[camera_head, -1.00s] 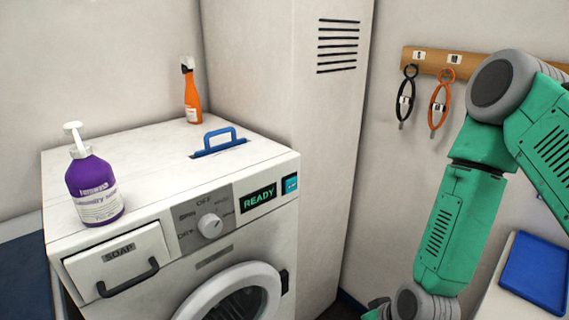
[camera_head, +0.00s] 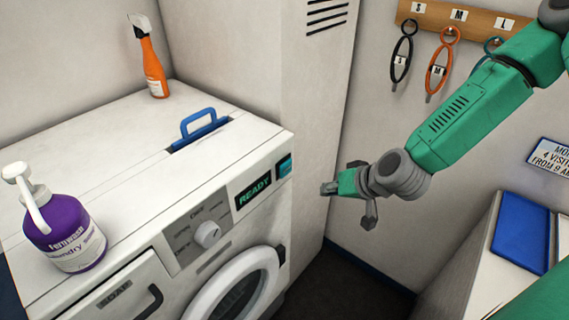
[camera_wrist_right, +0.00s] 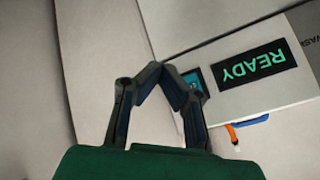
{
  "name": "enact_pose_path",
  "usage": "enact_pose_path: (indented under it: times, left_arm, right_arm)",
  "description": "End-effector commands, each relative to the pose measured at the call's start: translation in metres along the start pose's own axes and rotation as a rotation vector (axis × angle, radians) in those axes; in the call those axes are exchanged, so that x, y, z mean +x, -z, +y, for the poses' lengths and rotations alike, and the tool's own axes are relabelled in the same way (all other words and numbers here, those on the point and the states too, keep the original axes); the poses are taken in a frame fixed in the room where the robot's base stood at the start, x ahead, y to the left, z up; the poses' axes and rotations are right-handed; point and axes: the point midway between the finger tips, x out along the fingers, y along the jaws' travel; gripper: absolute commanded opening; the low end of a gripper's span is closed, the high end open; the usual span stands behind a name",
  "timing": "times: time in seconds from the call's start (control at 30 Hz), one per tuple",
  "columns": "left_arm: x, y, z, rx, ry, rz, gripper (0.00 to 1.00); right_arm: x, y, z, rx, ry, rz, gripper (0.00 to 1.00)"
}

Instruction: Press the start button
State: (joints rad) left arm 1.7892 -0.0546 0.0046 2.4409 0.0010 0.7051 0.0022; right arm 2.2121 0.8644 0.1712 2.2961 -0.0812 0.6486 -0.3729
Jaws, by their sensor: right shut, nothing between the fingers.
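The white washing machine (camera_head: 190,180) stands at the left of the head view. Its front panel has a green READY display (camera_head: 253,191) and, right of it, a small teal square button (camera_head: 285,166). The button also shows partly in the right wrist view (camera_wrist_right: 193,79), just beyond my fingers, which hide some of it. My right gripper (camera_head: 330,187) is shut and empty, to the right of the button and apart from it in the head view. In the wrist view its fingertips (camera_wrist_right: 157,72) meet near the panel's corner. My left gripper is not in view.
A purple pump bottle (camera_head: 65,235), an orange spray bottle (camera_head: 152,62) and a blue handle (camera_head: 199,128) are on the machine top. A tall pale cabinet (camera_head: 318,90) stands behind. Looped collars (camera_head: 440,68) hang on the wall. A blue tray (camera_head: 520,230) lies at right.

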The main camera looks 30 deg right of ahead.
Motion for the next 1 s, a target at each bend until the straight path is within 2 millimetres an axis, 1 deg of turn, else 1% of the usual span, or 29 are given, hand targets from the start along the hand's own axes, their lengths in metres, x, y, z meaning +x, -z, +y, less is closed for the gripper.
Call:
enact_pose_path:
  times: [0.17, 0.33, 0.47, 0.7, 0.83, 1.0]
  left_arm:
    - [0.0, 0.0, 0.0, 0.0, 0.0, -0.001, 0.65]
    - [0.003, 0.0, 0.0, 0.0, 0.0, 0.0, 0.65]
    - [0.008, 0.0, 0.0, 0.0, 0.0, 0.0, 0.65]
    - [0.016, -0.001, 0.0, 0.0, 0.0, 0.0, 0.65]
    - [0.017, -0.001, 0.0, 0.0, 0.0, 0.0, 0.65]
    - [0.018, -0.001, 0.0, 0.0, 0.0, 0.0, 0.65]
  right_arm:
    - [0.002, 0.0, -0.001, -0.001, -0.001, -0.001, 0.0]
    - [0.009, 0.005, -0.005, -0.004, -0.002, 0.0, 0.0]
    - [0.02, 0.012, -0.014, -0.006, -0.001, -0.001, 0.0]
    - [0.044, 0.029, -0.031, -0.004, -0.002, 0.0, 0.0]
    - [0.053, 0.037, -0.037, -0.004, -0.002, -0.001, 0.0]
    - [0.061, 0.043, -0.043, -0.002, -0.001, -0.002, 0.0]
